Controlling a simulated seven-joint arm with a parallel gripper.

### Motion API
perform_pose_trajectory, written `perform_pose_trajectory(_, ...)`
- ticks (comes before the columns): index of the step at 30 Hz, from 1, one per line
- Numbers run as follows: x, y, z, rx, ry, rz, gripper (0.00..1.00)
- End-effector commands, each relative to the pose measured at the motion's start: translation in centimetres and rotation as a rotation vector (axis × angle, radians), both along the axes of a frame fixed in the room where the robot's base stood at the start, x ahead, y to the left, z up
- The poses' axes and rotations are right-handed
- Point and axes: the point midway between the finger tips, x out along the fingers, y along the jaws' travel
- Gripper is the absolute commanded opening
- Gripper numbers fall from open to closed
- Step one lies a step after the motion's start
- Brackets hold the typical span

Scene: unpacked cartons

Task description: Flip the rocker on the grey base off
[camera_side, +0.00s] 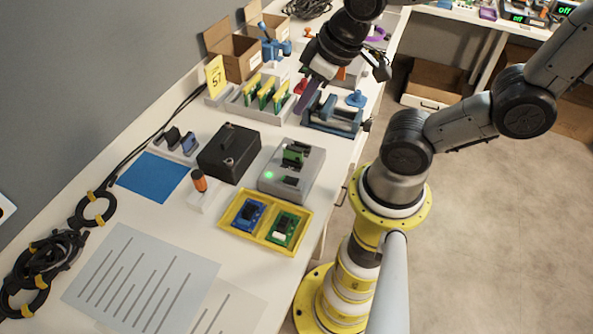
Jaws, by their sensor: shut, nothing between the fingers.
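A grey base (304,178) stands right of the middle of the table, with a glowing green light at its left front. A small black part (292,181) on its front top looks like the rocker; its tilt is too small to tell. A green and black part (293,156) sits further back on the same base. My gripper (303,108) is above the back part of the table, beyond the grey base and apart from it. It points down and to the left. Its fingers are shut and empty.
A black box (229,152) stands left of the grey base. A yellow tray (243,238) with blue and green modules lies in front. A blue vise (333,122) and a rack of yellow-green cards (240,108) stand behind. A blue mat (153,176) lies further left.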

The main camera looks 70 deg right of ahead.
Motion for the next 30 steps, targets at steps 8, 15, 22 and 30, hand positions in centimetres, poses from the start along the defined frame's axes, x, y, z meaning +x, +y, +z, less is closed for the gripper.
perform_pose_trajectory(8, 0.1, 0.0, -5.3, 0.0, 0.123, -0.002, 0.0)
perform_pose_trajectory(15, -0.5, -0.1, -7.0, 0.001, 0.173, -0.004, 0.0)
perform_pose_trajectory(22, -0.5, -0.1, -7.0, 0.001, 0.174, -0.004, 0.0)
perform_pose_trajectory(30, -0.3, -0.1, -8.3, 0.001, 0.178, -0.004, 0.0)
